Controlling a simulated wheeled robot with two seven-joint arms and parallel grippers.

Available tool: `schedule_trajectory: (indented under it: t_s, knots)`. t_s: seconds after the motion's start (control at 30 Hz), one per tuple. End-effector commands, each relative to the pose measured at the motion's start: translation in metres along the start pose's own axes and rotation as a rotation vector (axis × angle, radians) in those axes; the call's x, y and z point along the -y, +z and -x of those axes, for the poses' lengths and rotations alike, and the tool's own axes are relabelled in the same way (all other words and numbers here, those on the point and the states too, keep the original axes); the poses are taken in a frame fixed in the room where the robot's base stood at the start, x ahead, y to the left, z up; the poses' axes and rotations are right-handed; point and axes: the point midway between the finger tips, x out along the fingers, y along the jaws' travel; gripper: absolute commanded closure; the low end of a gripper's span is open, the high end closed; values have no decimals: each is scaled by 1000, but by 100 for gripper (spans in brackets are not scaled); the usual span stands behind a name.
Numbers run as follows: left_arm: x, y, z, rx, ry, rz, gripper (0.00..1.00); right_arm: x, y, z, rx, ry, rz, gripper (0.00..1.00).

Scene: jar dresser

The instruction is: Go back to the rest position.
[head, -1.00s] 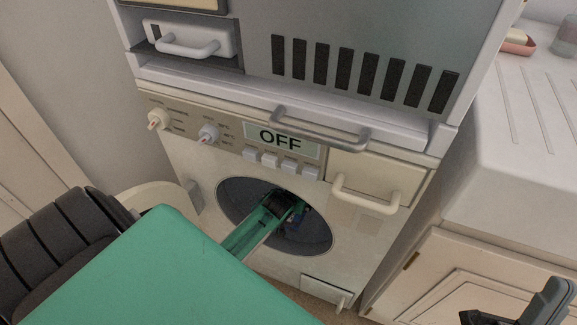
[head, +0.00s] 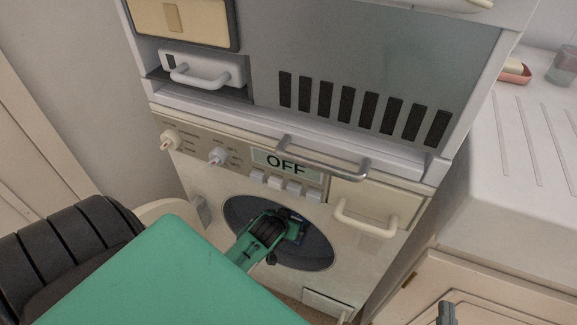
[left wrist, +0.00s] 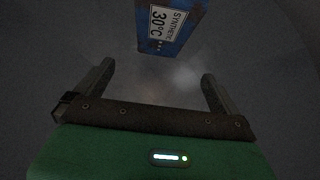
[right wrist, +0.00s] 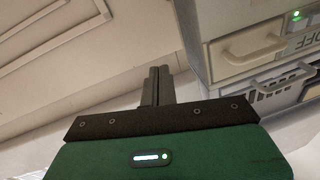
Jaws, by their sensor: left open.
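My left gripper (head: 296,228) is at the round opening of the washing machine (head: 352,250), with my arm reaching in from the left. In the left wrist view the left gripper (left wrist: 158,72) has its fingers wide apart with nothing between them. A blue box (left wrist: 172,28) labelled "SYNTHETIC 30°C" lies beyond the fingers inside the dark drum, apart from them. My right gripper (right wrist: 159,72) is shut and empty, its fingers together in the right wrist view. Only a small part of it (head: 446,313) shows at the bottom of the head view.
The opening's rim (head: 228,215) surrounds my left wrist closely. The open door (head: 165,212) is at the left. The display (head: 286,163) reads OFF. A metal handle (head: 322,160) and a drawer handle (head: 365,220) stick out above. A white counter (head: 525,150) is at the right.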

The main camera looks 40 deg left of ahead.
Motion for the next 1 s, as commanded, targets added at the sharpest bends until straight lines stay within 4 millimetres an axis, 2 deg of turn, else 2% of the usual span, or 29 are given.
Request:
schedule_trajectory:
  t_s: [0.73, 0.87, 1.0]
  knots:
    - [-2, 3, 7, 12, 2, -8, 0, -2, 9, 1, 53, 4, 2, 100]
    - [-10, 13, 26, 55, 12, -39, 0, -13, 25, 3, 171, 23, 20, 100]
    - [-23, 31, 61, 132, 32, -98, 0, -33, 53, 13, 384, 63, 47, 100]
